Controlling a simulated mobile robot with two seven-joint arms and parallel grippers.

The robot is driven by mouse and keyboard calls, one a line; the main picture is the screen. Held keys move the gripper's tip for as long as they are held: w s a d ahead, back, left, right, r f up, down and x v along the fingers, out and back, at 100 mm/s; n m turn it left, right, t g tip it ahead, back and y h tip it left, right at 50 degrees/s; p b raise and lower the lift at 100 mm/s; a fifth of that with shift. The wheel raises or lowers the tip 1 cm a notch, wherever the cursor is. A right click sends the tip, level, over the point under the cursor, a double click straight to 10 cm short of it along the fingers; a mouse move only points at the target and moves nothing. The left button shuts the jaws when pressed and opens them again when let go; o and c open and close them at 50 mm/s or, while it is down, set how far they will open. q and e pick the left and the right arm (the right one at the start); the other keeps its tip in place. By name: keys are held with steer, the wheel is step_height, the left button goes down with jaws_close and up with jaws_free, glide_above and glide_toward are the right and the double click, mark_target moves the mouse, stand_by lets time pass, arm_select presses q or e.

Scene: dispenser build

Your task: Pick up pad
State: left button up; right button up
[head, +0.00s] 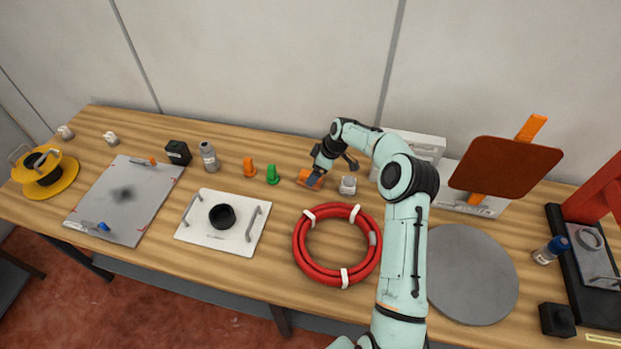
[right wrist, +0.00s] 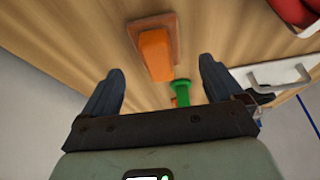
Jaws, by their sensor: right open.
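An orange pad (head: 309,180) with a block-shaped grip lies on the wooden table, just in front of the white wall. In the right wrist view the pad's orange grip (right wrist: 155,53) stands on a thin brownish base. My right gripper (head: 322,165) is above the pad in the head view. In the right wrist view my right gripper (right wrist: 157,85) is open, its two dark fingers apart. The pad shows beyond the fingertips, between their lines, and nothing is held. Whether a finger touches it I cannot tell. My left gripper is not in view.
A green piece (head: 272,174) and an orange piece (head: 249,167) stand left of the pad; a small grey-white block (head: 348,185) sits right of it. A red hose coil (head: 301,255) lies in front. A white board with handles (head: 188,234) lies front left.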

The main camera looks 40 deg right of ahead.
steer(key=p+x, duration=0.1)
steer(key=x, duration=0.4)
steer(key=shift+w, duration=0.2)
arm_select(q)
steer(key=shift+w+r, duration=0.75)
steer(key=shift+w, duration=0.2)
arm_select(e)
steer(key=shift+s, duration=0.15)
steer(key=shift+s, duration=0.1)
steer(key=c, duration=1.2)
steer(key=shift+o, duration=0.2)
step_height(320, 180, up, 20)
